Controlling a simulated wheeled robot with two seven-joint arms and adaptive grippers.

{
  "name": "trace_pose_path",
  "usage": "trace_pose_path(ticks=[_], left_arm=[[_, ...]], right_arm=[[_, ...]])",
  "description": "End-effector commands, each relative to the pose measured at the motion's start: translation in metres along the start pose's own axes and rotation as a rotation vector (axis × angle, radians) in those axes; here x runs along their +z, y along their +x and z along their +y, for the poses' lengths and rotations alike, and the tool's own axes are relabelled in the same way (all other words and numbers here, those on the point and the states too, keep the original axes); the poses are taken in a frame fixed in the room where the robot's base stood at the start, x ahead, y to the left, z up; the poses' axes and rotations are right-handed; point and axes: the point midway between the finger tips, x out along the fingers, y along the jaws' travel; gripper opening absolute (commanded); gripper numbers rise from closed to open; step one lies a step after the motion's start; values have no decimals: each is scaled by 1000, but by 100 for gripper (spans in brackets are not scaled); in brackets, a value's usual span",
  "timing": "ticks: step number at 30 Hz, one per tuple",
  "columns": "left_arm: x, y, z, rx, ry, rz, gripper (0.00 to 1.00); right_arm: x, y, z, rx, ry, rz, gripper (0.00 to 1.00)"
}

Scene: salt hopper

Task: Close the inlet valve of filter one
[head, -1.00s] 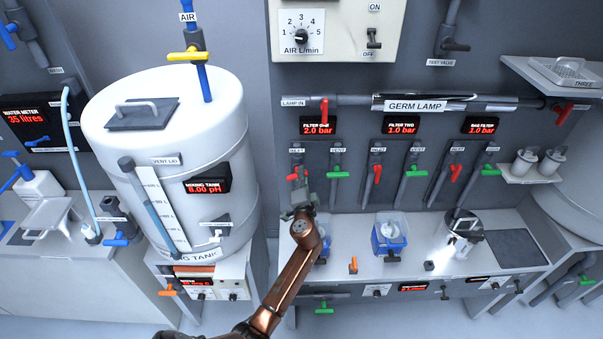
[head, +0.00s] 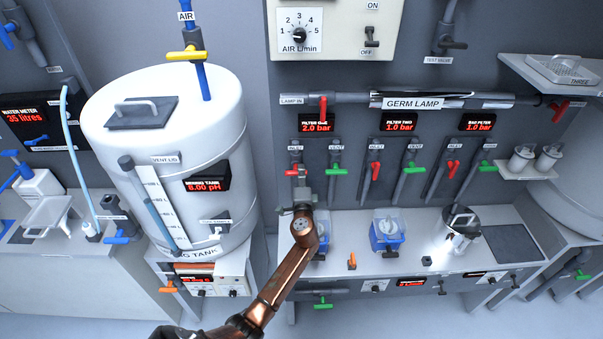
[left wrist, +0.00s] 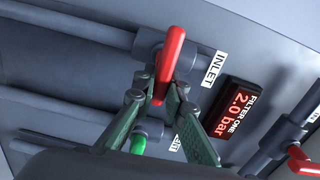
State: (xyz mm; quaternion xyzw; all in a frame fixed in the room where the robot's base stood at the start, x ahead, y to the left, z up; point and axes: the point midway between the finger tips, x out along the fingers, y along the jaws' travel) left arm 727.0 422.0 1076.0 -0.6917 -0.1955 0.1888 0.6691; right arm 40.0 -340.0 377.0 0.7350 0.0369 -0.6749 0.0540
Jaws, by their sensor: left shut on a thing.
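The inlet valve of filter one has a red handle (head: 291,172), below the filter one display (head: 317,125), which reads 2.0 bar. In the left wrist view the red handle (left wrist: 170,52) stands close up beside the INLET label, with its lower end between the green-grey fingers. My left gripper (head: 301,193) reaches up to this valve from below. In the left wrist view my left gripper (left wrist: 161,93) is shut on the red handle, one finger on each side. The gripper hides part of the valve's pipe in the head view. My right gripper is not in view.
The green vent handle (head: 334,171) of filter one is close on the right. The filter two inlet handle (head: 375,168) is further right. A white mixing tank (head: 195,130) stands on the left. Blue tubs, including one (head: 386,238), stand on the bench below.

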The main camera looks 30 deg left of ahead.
Motion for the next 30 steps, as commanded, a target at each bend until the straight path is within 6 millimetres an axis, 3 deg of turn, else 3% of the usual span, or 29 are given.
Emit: trace_pose_path(ticks=[4, 5, 12, 23, 30], left_arm=[[-2, -1, 2, 3, -1, 4, 0], [-2, -1, 2, 3, -1, 3, 13], [-1, 0, 1, 2, -2, 2, 29], [0, -6, 2, 2, -2, 1, 29], [-1, -47, 2, 3, -4, 2, 29]], right_arm=[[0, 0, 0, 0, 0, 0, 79], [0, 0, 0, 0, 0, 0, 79], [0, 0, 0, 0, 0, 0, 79], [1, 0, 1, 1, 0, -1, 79], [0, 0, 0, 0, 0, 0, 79]])
